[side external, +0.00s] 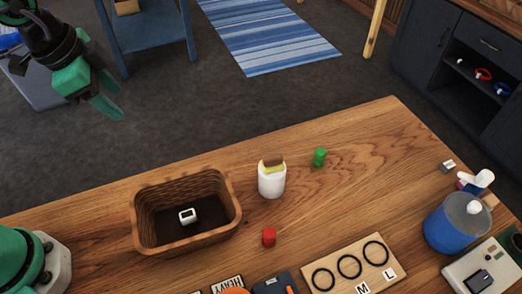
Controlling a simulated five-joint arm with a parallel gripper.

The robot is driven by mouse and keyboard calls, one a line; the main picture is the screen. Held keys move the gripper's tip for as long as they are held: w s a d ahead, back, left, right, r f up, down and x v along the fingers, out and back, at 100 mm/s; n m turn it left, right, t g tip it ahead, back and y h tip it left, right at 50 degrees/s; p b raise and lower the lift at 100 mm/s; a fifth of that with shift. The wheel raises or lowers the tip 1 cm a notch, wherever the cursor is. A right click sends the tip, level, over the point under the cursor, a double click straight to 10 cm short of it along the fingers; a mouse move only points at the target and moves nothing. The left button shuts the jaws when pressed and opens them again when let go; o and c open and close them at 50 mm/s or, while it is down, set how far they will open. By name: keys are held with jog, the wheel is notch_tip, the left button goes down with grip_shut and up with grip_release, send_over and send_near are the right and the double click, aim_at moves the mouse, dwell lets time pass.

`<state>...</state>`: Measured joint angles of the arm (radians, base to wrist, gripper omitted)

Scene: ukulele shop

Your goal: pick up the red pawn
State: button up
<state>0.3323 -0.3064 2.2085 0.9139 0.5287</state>
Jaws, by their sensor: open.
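The red pawn (268,237), a small red piece, stands on the wooden table to the right of the basket, near the front of the side external view. My gripper (108,104) is at the upper left, raised well away from the pawn, with its green fingers open and nothing seen between them. Nothing covers the pawn.
A wicker basket (148,239) holds a small white item (187,216). A white jar (271,182) and a green piece (319,157) stand behind the pawn. A ring board (322,261) lies in front at right. A blue canister (450,228) stands far right.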

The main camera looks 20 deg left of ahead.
jog(key=w+d+f+m+g, duration=0.1)
jog(key=w+d+f+m, duration=0.2)
jog(key=d+m, duration=0.45)
jog(key=m+g+y, duration=0.1)
jog(key=m+g, duration=0.2)
jog(key=m, duration=0.9)
send_over(269, 232)
jog(key=f, duration=1.3)
jog(key=shift+a+f, duration=0.15)
jog(key=shift+a, duration=0.05)
jog(key=shift+d+f, duration=0.15)
jog(key=shift+f, duration=3.9)
jog(key=c, duration=1)
jog(key=shift+r, duration=0.1)
jog(key=shift+c, duration=0.2)
jog(key=shift+r, duration=4.95)
